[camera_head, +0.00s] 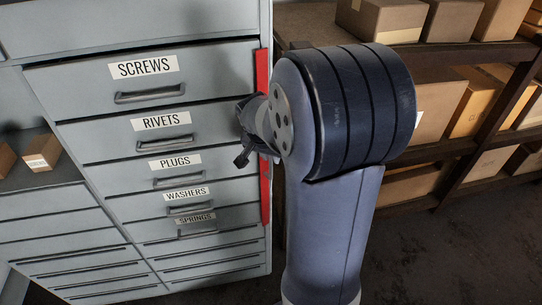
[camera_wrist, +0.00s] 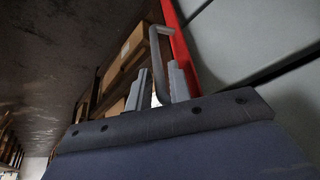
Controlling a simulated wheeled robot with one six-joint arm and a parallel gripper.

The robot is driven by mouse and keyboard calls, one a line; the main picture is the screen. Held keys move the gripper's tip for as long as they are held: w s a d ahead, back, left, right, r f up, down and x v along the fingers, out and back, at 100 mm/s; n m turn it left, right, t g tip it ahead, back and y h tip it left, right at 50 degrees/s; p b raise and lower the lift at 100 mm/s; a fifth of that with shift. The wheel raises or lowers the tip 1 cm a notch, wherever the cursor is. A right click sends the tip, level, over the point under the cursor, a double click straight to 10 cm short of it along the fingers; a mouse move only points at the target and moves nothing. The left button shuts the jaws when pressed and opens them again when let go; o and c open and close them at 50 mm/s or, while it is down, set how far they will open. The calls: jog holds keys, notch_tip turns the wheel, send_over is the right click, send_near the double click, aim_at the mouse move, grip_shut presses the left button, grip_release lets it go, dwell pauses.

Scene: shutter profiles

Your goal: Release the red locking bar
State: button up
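The red locking bar (camera_head: 263,75) runs upright along the right edge of the grey drawer cabinet, its middle hidden behind my arm and gripper. In the wrist view the red bar (camera_wrist: 180,50) rises past the right finger. A grey bent handle (camera_wrist: 158,32) stands out beside it, and its long part reaches down between my fingers. My gripper (camera_wrist: 158,72) has its two fingers apart, one on either side of the handle. I cannot tell whether either finger touches it. In the head view my gripper (camera_head: 245,135) is at the cabinet's right edge, near the rivets and plugs drawers.
The labelled drawers, such as the screws drawer (camera_head: 150,85), look shut. Shelves with cardboard boxes (camera_head: 440,105) stand right of the cabinet, behind my arm. Another cabinet section with small boxes (camera_head: 40,152) is at the left. Dark floor (camera_head: 440,255) is clear at the lower right.

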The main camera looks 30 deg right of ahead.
jog(key=shift+w+d+f, duration=0.1)
jog(key=shift+d+f, duration=0.05)
jog(key=shift+f, duration=0.3)
grip_shut()
